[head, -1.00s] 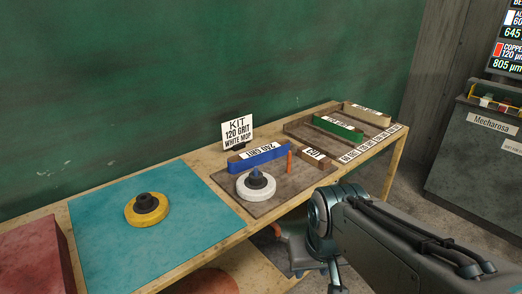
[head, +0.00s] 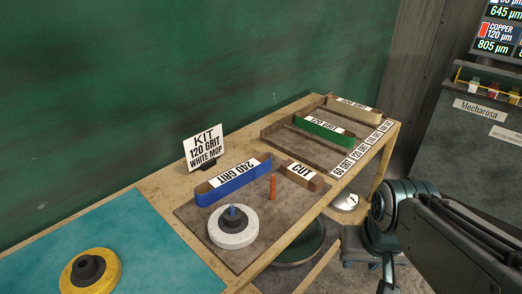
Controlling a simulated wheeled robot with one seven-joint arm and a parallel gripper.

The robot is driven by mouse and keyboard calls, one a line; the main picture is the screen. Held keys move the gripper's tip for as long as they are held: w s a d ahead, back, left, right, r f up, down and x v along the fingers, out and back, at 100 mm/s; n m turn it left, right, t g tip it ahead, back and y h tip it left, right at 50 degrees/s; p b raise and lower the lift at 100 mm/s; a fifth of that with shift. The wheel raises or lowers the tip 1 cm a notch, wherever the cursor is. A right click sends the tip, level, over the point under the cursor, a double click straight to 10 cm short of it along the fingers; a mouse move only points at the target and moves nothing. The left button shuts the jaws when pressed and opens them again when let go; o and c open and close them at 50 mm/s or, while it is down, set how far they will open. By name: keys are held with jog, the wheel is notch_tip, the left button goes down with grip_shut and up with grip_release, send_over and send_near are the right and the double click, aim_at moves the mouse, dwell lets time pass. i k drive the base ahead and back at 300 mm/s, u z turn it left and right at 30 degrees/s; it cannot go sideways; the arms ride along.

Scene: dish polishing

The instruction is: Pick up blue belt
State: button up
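The blue belt (head: 231,182) stands on edge on the brown mat (head: 262,240) on the wooden table. It bears a white label reading "240 GRIT". A white mop wheel (head: 233,226) with a dark hub and a blue tip lies in front of it. My arm is at the lower right, in front of the table's right end and apart from the belt. The fingers of my gripper are not in view.
An orange stick (head: 273,188) and a brown "CUT" block (head: 305,176) stand right of the belt. A kit sign (head: 204,146) is behind it. A tray (head: 272,136) at the back holds a green belt (head: 324,132) and a tan belt (head: 352,107). A yellow wheel (head: 91,272) lies on the teal mat (head: 125,245).

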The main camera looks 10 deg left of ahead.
aim_at(210, 191)
jog(key=u, duration=0.45)
jog(key=i, duration=0.8)
jog(key=u, duration=0.7)
